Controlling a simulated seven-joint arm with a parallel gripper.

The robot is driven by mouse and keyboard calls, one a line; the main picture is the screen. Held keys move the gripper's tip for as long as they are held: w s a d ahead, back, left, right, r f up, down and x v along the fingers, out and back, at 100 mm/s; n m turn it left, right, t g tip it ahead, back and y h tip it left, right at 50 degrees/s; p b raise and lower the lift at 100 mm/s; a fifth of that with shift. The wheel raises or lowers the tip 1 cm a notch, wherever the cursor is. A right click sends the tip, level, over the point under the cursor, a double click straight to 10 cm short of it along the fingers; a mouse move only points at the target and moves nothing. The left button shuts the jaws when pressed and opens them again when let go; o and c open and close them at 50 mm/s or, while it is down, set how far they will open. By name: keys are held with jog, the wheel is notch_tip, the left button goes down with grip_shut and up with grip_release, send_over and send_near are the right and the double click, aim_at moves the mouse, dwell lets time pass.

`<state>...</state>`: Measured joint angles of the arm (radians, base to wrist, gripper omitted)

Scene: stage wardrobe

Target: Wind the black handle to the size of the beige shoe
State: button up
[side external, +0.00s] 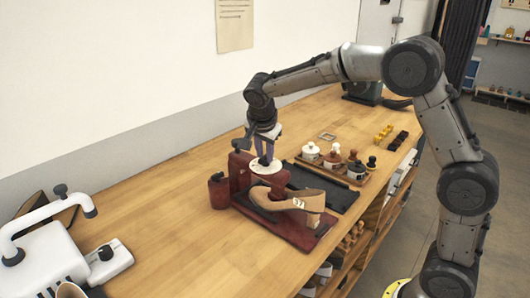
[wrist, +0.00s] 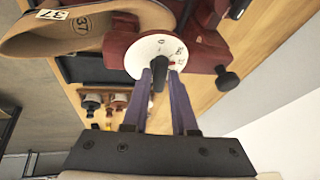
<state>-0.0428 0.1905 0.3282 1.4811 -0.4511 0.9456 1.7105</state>
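The beige shoe (side external: 290,201) rests on the dark red stretcher device (side external: 245,207). In the wrist view the shoe (wrist: 85,38) bears a white tag and a printed "37". A white dial (wrist: 150,45) with figures around its rim faces my gripper. A small red mark shows near its right edge; the figures are too small to read surely. The black handle (wrist: 159,72) sticks out from the dial's middle. My gripper (wrist: 162,74) has its two purple fingers on either side of the handle, with a narrow gap showing.
A dark tray (side external: 325,187) lies behind the device, and a wooden rack of small knobbed jars (side external: 333,158) stands beyond. A white machine (side external: 42,250) with a curved arm is at the lower left. A dark red cup-like part (side external: 219,191) stands beside the device. The bench between is clear.

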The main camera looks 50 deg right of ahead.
jog(key=o, duration=0.3)
jog(key=shift+o, duration=0.2)
jog(key=v, duration=1.3)
jog(key=shift+s+a+r, duration=0.15)
jog(key=shift+a+r, duration=0.05)
jog(key=shift+r, duration=0.15)
jog(key=shift+d, duration=0.1)
jog(key=s+d+r+n+t+y, duration=0.1)
jog(key=s+r, duration=0.1)
jog(key=s, duration=0.6)
jog(key=s+d+r+n+t, duration=0.1)
jog(key=s+d+r, duration=0.1)
jog(key=s, duration=0.6)
jog(key=s+a+f+n+y, duration=0.3)
jog(key=s+a+f+n, duration=0.1)
jog(key=s+f+n, duration=0.8)
jog(key=shift+s+f+n+t, duration=0.15)
jog(key=shift+f+n+t, duration=0.25)
jog(key=shift+n, duration=0.8)
